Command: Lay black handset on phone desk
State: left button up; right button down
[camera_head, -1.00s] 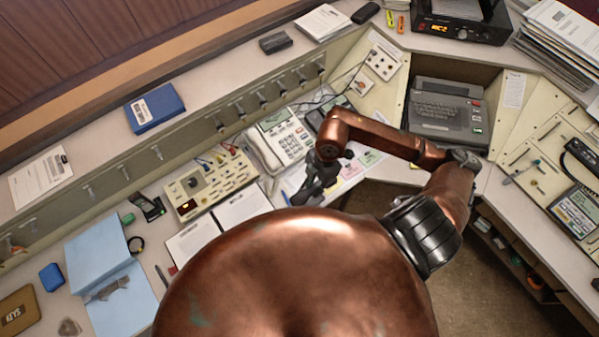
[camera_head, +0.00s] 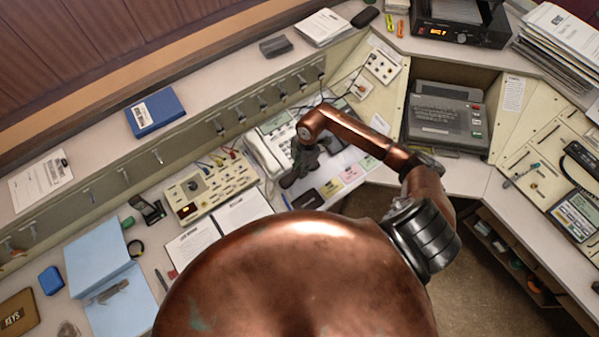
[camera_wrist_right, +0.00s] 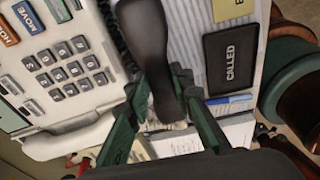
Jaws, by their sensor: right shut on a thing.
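The black handset (camera_wrist_right: 146,40) is between the dark green fingers of my right gripper (camera_wrist_right: 158,92) in the right wrist view, shut on it. Its long dark body runs toward the top edge. The light desk phone (camera_wrist_right: 62,68) lies just left of it, with grey number keys and coloured HOLD and MOVE keys. In the head view my right gripper (camera_head: 300,166) is over the right front side of the phone (camera_head: 284,124), hiding part of it. The handset is hard to tell from the dark gripper there. The gap between handset and phone cannot be judged. My left gripper is not in view.
A black CALLED pad (camera_wrist_right: 231,56) lies right of the handset, with a blue pen (camera_wrist_right: 230,99) near it. A beige switch panel (camera_head: 212,187) and open papers (camera_head: 240,212) are left of my right gripper. A grey keyboard machine (camera_head: 446,118) sits in the corner recess.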

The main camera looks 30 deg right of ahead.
jog(key=shift+f, duration=1)
jog(key=c, duration=1.7)
grip_release()
jog(key=shift+f, duration=0.1)
jog(key=r, duration=0.4)
jog(key=d+r, duration=0.1)
jog(key=r, duration=0.7)
jog(key=shift+d, duration=0.4)
